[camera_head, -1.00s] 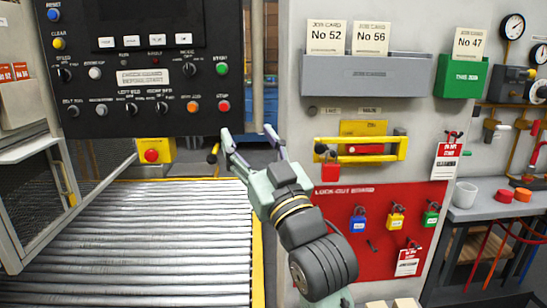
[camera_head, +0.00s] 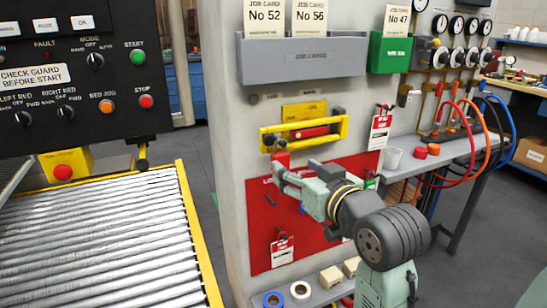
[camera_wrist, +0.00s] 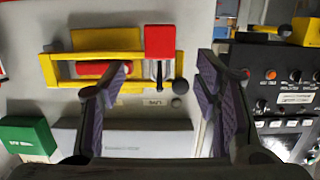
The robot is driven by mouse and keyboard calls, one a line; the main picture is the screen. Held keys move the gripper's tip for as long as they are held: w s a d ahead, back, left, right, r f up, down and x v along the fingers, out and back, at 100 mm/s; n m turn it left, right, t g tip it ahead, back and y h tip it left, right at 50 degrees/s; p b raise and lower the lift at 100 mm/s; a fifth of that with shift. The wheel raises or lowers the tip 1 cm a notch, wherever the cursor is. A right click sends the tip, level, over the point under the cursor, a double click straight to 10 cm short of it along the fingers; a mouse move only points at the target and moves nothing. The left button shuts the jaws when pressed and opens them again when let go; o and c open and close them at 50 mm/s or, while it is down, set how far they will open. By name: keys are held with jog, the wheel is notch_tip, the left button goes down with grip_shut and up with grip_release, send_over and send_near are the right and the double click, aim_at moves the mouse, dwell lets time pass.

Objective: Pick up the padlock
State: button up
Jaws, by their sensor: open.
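A red padlock (camera_head: 281,158) hangs below the yellow-framed switch bar (camera_head: 325,131) on the pale panel. In the wrist view, which is upside down, the padlock (camera_wrist: 159,42) shows its red body above and its dark shackle below. My gripper (camera_head: 284,177) is at the padlock in the head view and partly overlaps it. In the wrist view my gripper (camera_wrist: 165,72) has its two dark fingers spread wide, with the padlock showing in the gap between them. The remaining depth to it is hard to tell. Nothing is held.
The red lock-out board (camera_head: 265,225) is behind my arm, which hides most of its padlocks. A grey card holder (camera_head: 300,58) and green card holder (camera_head: 390,55) are above. The roller conveyor (camera_head: 100,240) is at left. A shelf with tape rolls (camera_head: 300,290) is below.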

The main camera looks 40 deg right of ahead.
aim_at(282, 159)
jog(key=p+x, duration=0.2)
jog(key=x, duration=0.4)
jog(key=shift+d, duration=0.1)
jog(key=shift+w+d+f, duration=0.15)
jog(key=shift+w, duration=0.5)
jog(key=shift+c, duration=0.4)
jog(key=c, duration=1.2)
